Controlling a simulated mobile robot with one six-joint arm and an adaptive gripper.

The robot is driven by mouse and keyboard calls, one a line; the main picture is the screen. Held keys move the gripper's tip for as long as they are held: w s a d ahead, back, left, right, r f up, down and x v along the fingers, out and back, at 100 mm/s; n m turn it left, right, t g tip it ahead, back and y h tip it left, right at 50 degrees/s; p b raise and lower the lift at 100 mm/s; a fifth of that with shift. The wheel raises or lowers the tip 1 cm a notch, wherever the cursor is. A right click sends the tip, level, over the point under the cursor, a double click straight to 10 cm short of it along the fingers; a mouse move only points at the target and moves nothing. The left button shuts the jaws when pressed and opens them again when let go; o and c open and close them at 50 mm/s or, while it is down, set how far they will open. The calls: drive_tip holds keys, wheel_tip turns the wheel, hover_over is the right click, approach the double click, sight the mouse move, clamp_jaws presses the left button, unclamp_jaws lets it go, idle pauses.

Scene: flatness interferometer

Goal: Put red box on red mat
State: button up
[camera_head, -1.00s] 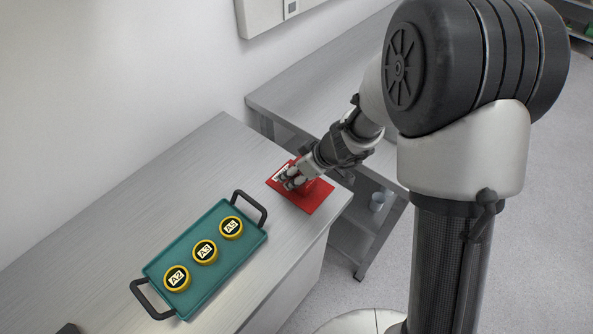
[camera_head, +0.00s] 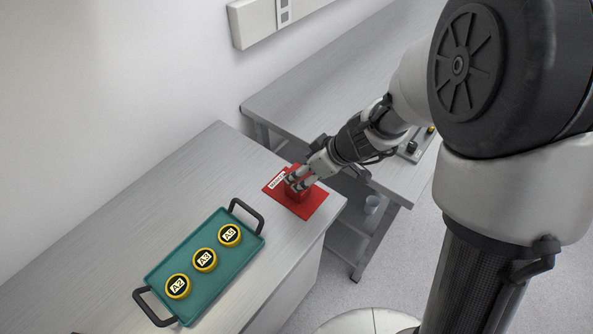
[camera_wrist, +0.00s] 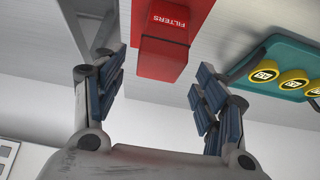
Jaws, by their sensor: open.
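The red box (camera_head: 299,192) sits on the red mat (camera_head: 313,207) at the far right end of the near bench. In the wrist view the red box (camera_wrist: 164,48) shows the word FILTERS, with the red mat behind it. My gripper (camera_head: 297,181) is at the box in the head view and partly covers it. In the wrist view my gripper (camera_wrist: 160,95) is open, its fingers spread wide to either side of the box with clear gaps. Nothing is between the fingertips.
A teal tray (camera_head: 165,270) with black handles holds three yellow-rimmed round pieces marked A2, A3 and A5, left of the mat. A second bench (camera_head: 290,100) stands behind. A wall panel (camera_head: 255,22) is above it. The near bench's left part is bare.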

drive_tip(key=shift+p+v, duration=0.3)
drive_tip(key=shift+v, duration=1.45)
drive_tip(key=s+d+r+m, duration=0.1)
drive_tip(key=s+r+m, duration=0.2)
drive_tip(key=s+r, duration=0.7)
drive_tip(key=s+d+r+m+h, duration=0.4)
drive_tip(key=s+d+m, duration=0.3)
drive_tip(key=s, duration=0.5)
drive_tip(key=d+h, duration=0.1)
drive_tip(key=d, duration=0.1)
drive_tip(key=shift+s+d+r+t, duration=0.25)
drive_tip(key=shift+s+d+t, duration=0.05)
drive_tip(key=shift+s, duration=0.05)
drive_tip(key=shift+c, duration=0.5)
